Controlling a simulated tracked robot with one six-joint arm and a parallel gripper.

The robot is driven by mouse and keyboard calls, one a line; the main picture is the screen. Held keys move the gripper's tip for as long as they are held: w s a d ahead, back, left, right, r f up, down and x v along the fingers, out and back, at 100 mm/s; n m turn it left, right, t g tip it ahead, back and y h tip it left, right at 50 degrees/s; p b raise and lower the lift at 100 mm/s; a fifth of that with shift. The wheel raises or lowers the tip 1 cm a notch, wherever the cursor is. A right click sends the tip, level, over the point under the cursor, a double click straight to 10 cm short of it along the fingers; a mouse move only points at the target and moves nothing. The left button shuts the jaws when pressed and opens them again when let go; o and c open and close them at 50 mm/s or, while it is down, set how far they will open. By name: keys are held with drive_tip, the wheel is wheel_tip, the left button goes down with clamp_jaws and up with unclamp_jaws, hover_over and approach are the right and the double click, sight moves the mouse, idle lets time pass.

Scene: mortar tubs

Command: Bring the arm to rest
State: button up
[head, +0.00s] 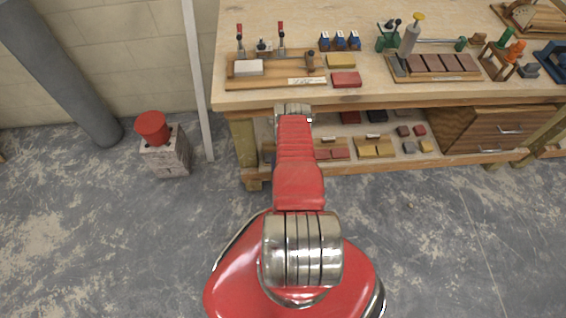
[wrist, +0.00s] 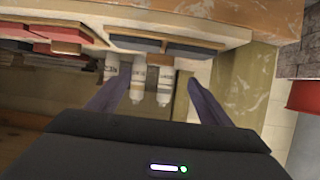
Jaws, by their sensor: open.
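My arm (head: 298,185) is red with metal joints and reaches forward from my body to the front edge of the workbench. Its far end is at the bench edge in the head view, and the fingers are hidden there. In the wrist view my gripper (wrist: 158,76) shows two dark purple fingers spread apart, with nothing held between them. That view looks upside down. White bottles (wrist: 164,82) by the lower shelf show behind the gap between the fingers; I cannot tell how far off they are.
The workbench (head: 300,20) carries clamps, bricks and tools. Its lower shelf (head: 350,163) holds trays of small blocks. A red tub (head: 153,127) sits on a grey block stack (head: 166,155) at the left. A grey pipe (head: 60,70) leans by the wall. The floor between is clear.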

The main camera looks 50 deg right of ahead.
idle(0.5)
drive_tip(key=shift+f, duration=0.1)
drive_tip(key=s+a+f+g+y, duration=0.5)
drive_tip(key=s+a+f+y, duration=0.15)
drive_tip(key=a+f, duration=0.2)
drive_tip(key=w+a+r+n+g+y, duration=0.1)
drive_tip(key=w+a+r+g, duration=0.2)
drive_tip(key=r, duration=1.1)
drive_tip(key=w+a+r+n+y, duration=0.15)
drive_tip(key=a+r, duration=0.25)
drive_tip(key=r, duration=1)
drive_tip(key=w+a+r+n+g+y, duration=0.15)
drive_tip(key=w+a+r, duration=0.25)
drive_tip(key=r, duration=1)
drive_tip(key=s+a+r+n+t, duration=0.2)
drive_tip(key=a+r, duration=0.5)
drive_tip(key=r, duration=0.5)
drive_tip(key=s+a+r+n+t, duration=0.2)
drive_tip(key=a+r, duration=0.6)
drive_tip(key=r, duration=0.4)
drive_tip(key=s+a+r+n+t, duration=0.1)
drive_tip(key=s+a+r, duration=0.3)
drive_tip(key=a+r, duration=0.4)
wheel_tip(320, 180, up, 5)
drive_tip(key=shift+s+f+n+t, duration=0.15)
drive_tip(key=shift+n+t, duration=0.25)
drive_tip(key=shift+t, duration=0.25)
